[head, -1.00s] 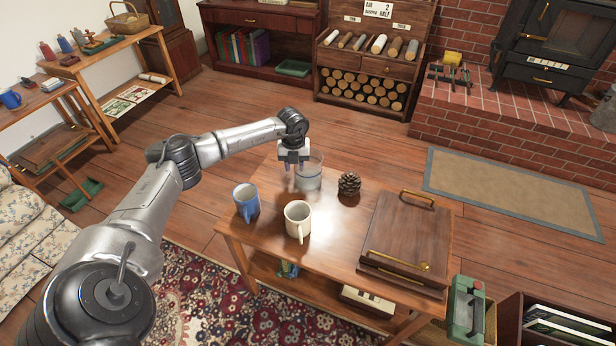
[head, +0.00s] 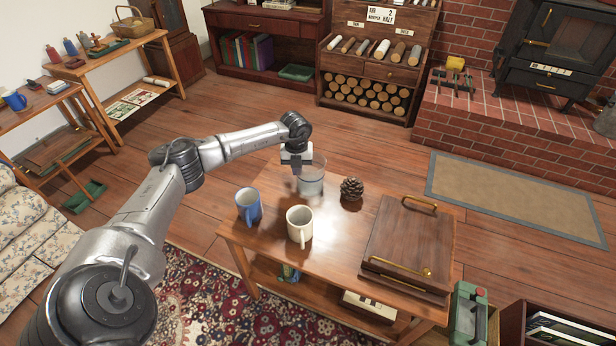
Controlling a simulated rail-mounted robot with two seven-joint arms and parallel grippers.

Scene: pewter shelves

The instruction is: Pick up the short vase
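The short vase (head: 312,186) is a clear, wide glass vessel, upright near the back left corner of the wooden table. My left gripper (head: 298,171) is at the vase's left rim, pointing down. Its two fingers are together on the near-left part of the glass wall, and it looks shut on that wall. The fingertips are small and partly lost against the clear glass. The vase still seems to stand on the tabletop. My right gripper is not in view.
A blue mug (head: 249,206) and a cream mug (head: 300,226) stand in front of the vase. A pinecone (head: 351,189) is close on its right. A wooden box with brass handles (head: 408,240) fills the table's right side. Floor behind the table is clear.

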